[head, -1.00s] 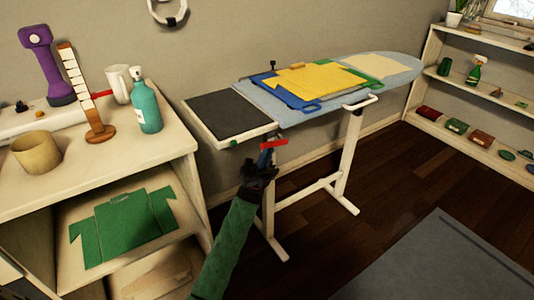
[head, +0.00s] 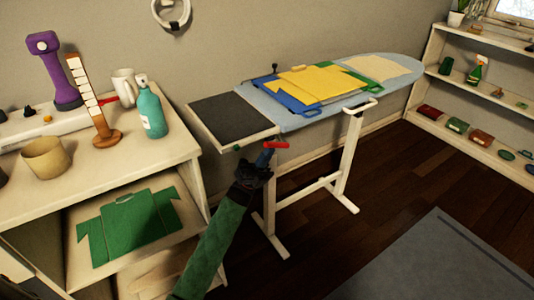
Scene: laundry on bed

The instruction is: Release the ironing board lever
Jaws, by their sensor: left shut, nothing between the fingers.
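The ironing board (head: 400,66) stands open on white legs, with folded yellow, blue and green garments on top. A red lever (head: 277,145) shows under its near left end, below the dark rest plate (head: 230,113). My left gripper (head: 264,160) is just below the lever, shut and empty. A blue part shows between the gripper and the red lever. I cannot tell whether the gripper touches the lever. My right gripper is not in view.
At left is a shelf unit (head: 150,160) carrying a teal bottle (head: 152,112), a tan cup (head: 46,158) and a purple object (head: 55,75). A white shelf (head: 440,50) stands at right. Dark floor is open below the board, beside a grey rug (head: 430,265).

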